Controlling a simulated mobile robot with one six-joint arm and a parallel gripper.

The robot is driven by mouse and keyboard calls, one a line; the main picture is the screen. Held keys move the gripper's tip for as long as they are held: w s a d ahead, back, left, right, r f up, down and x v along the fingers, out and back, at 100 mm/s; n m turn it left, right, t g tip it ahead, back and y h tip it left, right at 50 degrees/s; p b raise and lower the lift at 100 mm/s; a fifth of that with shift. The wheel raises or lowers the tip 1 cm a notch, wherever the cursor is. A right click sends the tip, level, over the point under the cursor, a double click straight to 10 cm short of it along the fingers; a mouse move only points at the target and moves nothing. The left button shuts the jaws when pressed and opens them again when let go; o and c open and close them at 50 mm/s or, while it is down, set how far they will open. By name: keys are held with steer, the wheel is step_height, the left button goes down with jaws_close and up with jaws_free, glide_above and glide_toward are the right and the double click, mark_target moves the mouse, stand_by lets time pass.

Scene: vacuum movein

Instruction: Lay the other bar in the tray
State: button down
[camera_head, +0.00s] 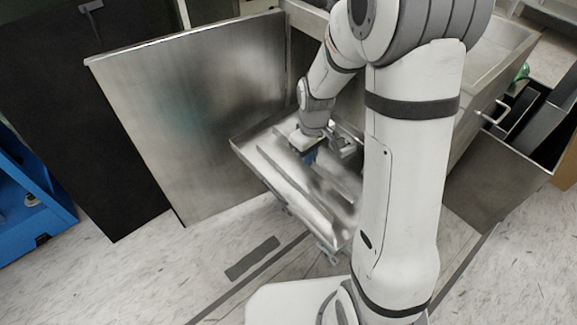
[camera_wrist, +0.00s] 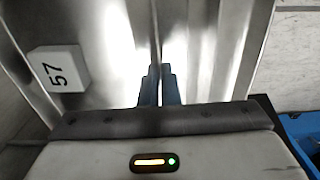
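A shallow metal tray (camera_head: 240,146) stands out in front of the metal housing in the head view. A long thin metal bar (camera_head: 290,190) lies lengthwise in it. My gripper (camera_head: 309,156), with blue fingertips, points down over the tray. In the wrist view my gripper (camera_wrist: 160,84) has its two fingers almost together, with a thin metal strip (camera_wrist: 154,30), seemingly the other bar, running between them. It appears shut on this strip. Whether the strip touches the tray floor is hidden.
A white block marked 57 (camera_wrist: 60,68) sits left of the fingers in the wrist view. A large metal panel (camera_head: 190,120) stands left of the tray. A blue shelf (camera_head: 30,190) is at the far left. An open metal bin (camera_head: 495,180) stands at the right.

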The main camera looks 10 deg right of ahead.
steer(key=shift+f+b, duration=0.35)
steer(key=shift+f, duration=1.1)
steer(key=shift+f, duration=0.1)
steer(key=c, duration=1.7)
jaws_free()
